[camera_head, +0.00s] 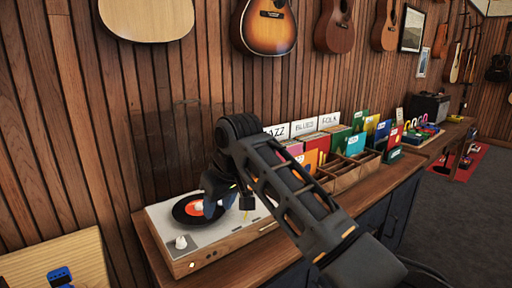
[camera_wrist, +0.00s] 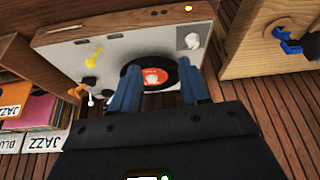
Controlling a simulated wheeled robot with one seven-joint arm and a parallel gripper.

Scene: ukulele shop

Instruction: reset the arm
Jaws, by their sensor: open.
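My arm reaches from the lower right over the wooden counter in the head view. My gripper (camera_head: 212,205) points down above the record player (camera_head: 205,247), close to its black record with an orange label (camera_head: 188,209). In the wrist view my gripper (camera_wrist: 160,78) has two blue fingers spread apart with nothing seen between them but the record (camera_wrist: 154,76) beyond. I cannot tell the exact height above the record. The gripper and arm hide part of the player's right side in the head view.
Record bins (camera_head: 345,174) with genre signs stand right of the player. A light wooden board with a blue clip (camera_head: 60,275) is at lower left. Guitars, including a sunburst one (camera_head: 265,25), hang on the slatted wall behind. Grey floor (camera_head: 455,215) is open at right.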

